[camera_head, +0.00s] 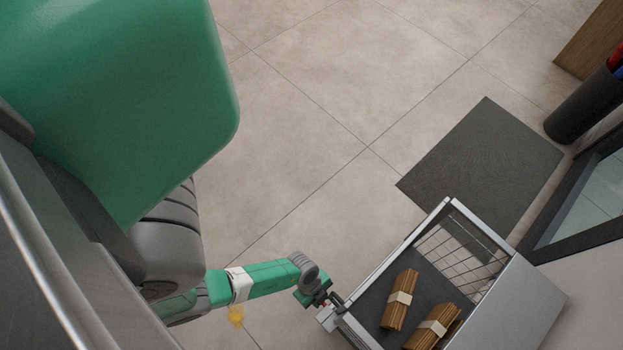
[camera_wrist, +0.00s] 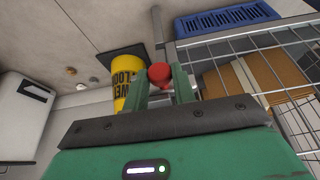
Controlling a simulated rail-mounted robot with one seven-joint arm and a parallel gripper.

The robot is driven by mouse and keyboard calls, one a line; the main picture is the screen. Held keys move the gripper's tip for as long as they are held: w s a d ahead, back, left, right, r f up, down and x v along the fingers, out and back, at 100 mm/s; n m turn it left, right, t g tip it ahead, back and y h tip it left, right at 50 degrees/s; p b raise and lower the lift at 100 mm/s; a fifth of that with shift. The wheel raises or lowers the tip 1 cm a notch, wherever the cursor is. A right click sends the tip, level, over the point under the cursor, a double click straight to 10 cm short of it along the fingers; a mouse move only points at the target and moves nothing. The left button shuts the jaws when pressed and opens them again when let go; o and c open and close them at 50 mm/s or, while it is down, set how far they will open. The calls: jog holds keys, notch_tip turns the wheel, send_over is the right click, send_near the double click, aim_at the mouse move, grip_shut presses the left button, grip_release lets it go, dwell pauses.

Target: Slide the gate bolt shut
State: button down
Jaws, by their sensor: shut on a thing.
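My gripper (camera_head: 325,300) is at the near left corner of a grey, open-topped wire cage (camera_head: 378,274). In the wrist view my gripper's two green fingers (camera_wrist: 161,82) are shut on a red knob (camera_wrist: 159,72). The knob sits at the lower end of a thin grey bar (camera_wrist: 157,28), which looks like the gate bolt. A grey post (camera_wrist: 183,62) and wire mesh (camera_wrist: 248,45) stand just right of the fingers. I cannot tell how far the bolt is slid; its catch is not clear in either view.
Tan bundles with pale bands (camera_head: 398,310) lie inside the cage. A dark mat (camera_head: 480,160) and a black bin (camera_head: 583,105) lie beyond. The wrist view shows a yellow lettered cylinder (camera_wrist: 127,72), a blue crate (camera_wrist: 226,19) and a white cabinet (camera_wrist: 22,112). Open floor (camera_head: 310,190) is left of the cage.

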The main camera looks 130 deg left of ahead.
jog(key=c, duration=1.5)
grip_release()
jog(key=shift+a, duration=0.1)
jog(key=o, duration=0.3)
jog(key=shift+a, duration=0.2)
jog(key=shift+o, duration=0.2)
jog(key=shift+d, duration=0.1)
jog(key=p+v, duration=0.4)
jog(key=v, duration=0.4)
